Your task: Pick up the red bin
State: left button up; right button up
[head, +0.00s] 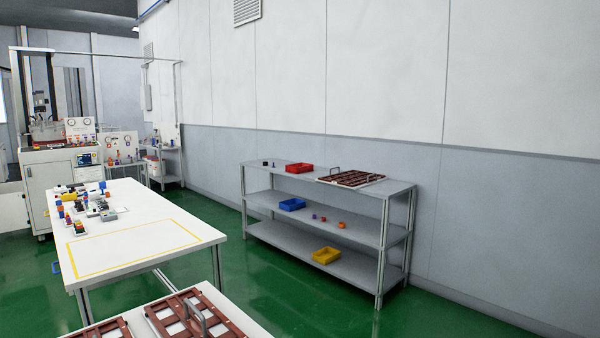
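The red bin (299,168) is a small open tray on the top board of the grey metal shelf (262,182), which stands against the wall right of the middle. It sits upright near the middle of that board, left of a brown rack (351,178) with a handle. Its inside looks empty at this size. Neither of my grippers shows in the head view.
A blue bin (292,204) is on the middle board and a yellow bin (326,255) on the bottom one. A white table (150,225) with parts stands left. Another table with brown racks (190,325) is in the foreground. Green floor (285,290) is clear before the shelf.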

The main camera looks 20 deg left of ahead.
aim_at(301, 168)
jog(key=i+z, duration=0.25)
jog(key=i, duration=0.45)
jog(key=i+l, duration=0.15)
jog(key=i, duration=0.75)
jog(key=i+l+z, duration=0.1)
jog(key=i, duration=0.85)
jog(key=i+j+u, duration=0.2)
jog(key=i+u, duration=0.15)
jog(key=u, duration=0.15)
jog(key=i+j+u, duration=0.1)
jog(key=i+u, duration=0.6)
jog(key=u, duration=0.25)
jog(key=i+l+u, duration=0.2)
jog(key=i+u, duration=0.25)
jog(key=i+j, duration=0.1)
jog(key=i, duration=0.45)
jog(key=i+j+z, duration=0.1)
jog(key=i, duration=0.45)
jog(key=i+j, duration=0.15)
jog(key=i, duration=0.4)
